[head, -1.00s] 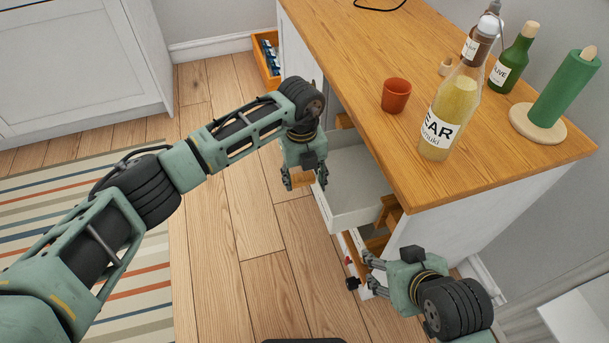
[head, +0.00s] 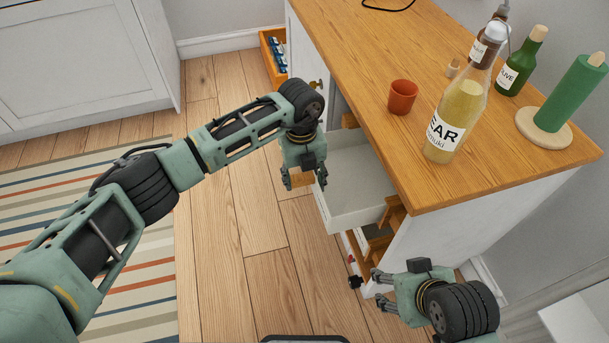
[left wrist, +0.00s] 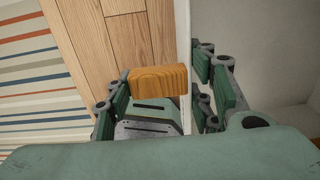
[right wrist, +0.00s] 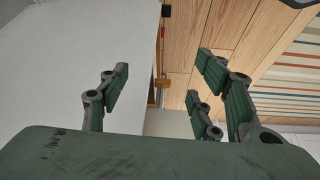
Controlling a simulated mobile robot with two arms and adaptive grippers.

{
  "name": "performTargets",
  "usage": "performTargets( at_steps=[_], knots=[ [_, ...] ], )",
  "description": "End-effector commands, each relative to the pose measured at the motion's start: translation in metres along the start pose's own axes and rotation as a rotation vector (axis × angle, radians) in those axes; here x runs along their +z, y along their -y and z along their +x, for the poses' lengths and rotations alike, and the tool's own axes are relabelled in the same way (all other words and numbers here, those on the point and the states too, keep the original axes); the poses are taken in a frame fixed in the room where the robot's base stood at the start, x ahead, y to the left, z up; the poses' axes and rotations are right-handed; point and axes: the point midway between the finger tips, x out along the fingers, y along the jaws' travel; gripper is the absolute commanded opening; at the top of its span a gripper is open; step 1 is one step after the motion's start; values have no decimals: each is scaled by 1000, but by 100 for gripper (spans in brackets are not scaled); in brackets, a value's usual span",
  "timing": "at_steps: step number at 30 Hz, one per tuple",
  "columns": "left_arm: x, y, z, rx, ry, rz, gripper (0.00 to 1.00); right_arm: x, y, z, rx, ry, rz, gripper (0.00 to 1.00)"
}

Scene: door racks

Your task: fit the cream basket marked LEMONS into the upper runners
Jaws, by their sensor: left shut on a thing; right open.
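The pale cream basket (head: 350,215) sticks out of the open front of the white cabinet, under the wooden top. Its marking is not visible. My left gripper (head: 305,181) is shut on the basket's wooden handle (left wrist: 158,80) at its front; the basket's front wall (left wrist: 184,40) runs between the fingers in the left wrist view. Wooden runners show at the cabinet opening, one near the basket's near side (head: 393,212) and a bit at the far side (head: 348,121). How the basket sits on them is hidden. My right gripper (head: 380,288) is open and empty, low beside the cabinet's near corner.
On the top stand a red cup (head: 402,97), a PEAR bottle (head: 460,105), a green bottle (head: 521,65) and a green roll on a stand (head: 570,95). Floor in front is clear beside a striped rug (head: 90,240).

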Motion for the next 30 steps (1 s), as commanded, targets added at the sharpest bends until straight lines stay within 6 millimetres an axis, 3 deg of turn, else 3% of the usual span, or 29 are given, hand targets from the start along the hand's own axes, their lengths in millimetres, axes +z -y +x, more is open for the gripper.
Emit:
performTargets(
  at_steps=[25,30],
  knots=[
    [0,-12,-1,0,-1,0,9,33,-4,-11,7,142,5,59],
    [0,-20,-1,1,-1,-1,9,30,-4,-14,6,140,5,59]
  ],
)
